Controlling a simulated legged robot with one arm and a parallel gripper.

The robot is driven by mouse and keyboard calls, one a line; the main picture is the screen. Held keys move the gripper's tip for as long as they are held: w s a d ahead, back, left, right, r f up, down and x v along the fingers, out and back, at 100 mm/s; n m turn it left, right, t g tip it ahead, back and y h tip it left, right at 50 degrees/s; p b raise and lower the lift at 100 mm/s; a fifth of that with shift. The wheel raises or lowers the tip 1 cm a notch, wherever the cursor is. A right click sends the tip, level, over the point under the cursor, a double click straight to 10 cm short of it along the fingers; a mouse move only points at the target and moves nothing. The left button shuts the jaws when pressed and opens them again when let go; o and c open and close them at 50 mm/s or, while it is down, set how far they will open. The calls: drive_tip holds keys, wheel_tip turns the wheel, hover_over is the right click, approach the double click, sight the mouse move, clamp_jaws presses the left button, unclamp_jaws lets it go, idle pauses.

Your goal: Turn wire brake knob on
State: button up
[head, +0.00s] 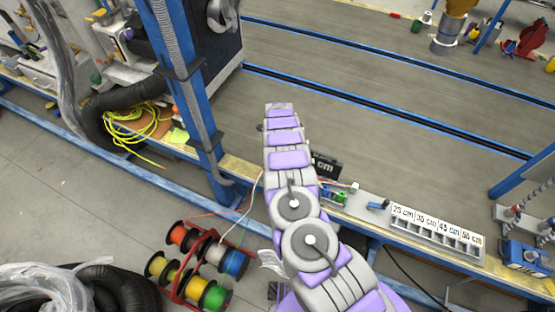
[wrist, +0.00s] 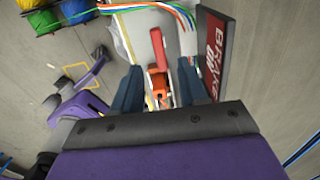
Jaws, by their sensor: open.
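A red lever (wrist: 158,48) with an orange part (wrist: 159,84) below it shows in the wrist view and looks like the wire brake knob. A dark red sign with white letters reading BRAKE (wrist: 215,55) stands just right of it. My gripper (wrist: 160,66) is open. Its two dark blue fingers are on either side of the orange part, with gaps visible; I cannot tell whether either touches it. The red lever extends beyond the fingertips. In the head view my purple and grey arm hides the gripper and the knob.
A bench edge (head: 375,225) carries a holder labelled in cm (head: 437,228) and a small green device (head: 338,197). A blue post (head: 190,90) stands left of my arm. Wire spools (head: 200,265) sit on a red rack, with colored wires rising to the bench.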

wheel_tip(320, 180, up, 11)
drive_tip(key=p, duration=0.2)
drive_tip(key=shift+a, duration=0.15)
idle(0.4)
drive_tip(key=s+d+r+n+g+y, duration=0.1)
drive_tip(key=s+r+n, duration=0.45)
drive_tip(key=r, duration=0.65)
drive_tip(key=s+d+r+n+y, duration=0.1)
drive_tip(key=s+r+n, duration=0.5)
drive_tip(key=r, duration=0.6)
drive_tip(key=s+d+r+n, duration=0.2)
drive_tip(key=s+d+r, duration=0.1)
drive_tip(key=s+r, duration=0.3)
drive_tip(key=s+d+r+n, duration=0.2)
drive_tip(key=s+d+r, duration=0.2)
drive_tip(key=s, duration=0.4)
drive_tip(key=s+d+n+h, duration=0.1)
drive_tip(key=s+d+n, duration=0.2)
drive_tip(key=s, duration=0.9)
drive_tip(key=s+d+r+n+h, duration=0.1)
drive_tip(key=s+d+n, duration=0.2)
drive_tip(key=s+d, duration=0.4)
drive_tip(key=s, duration=0.5)
drive_tip(key=shift+d+n+g, duration=0.35)
drive_tip(key=shift+d+g, duration=0.05)
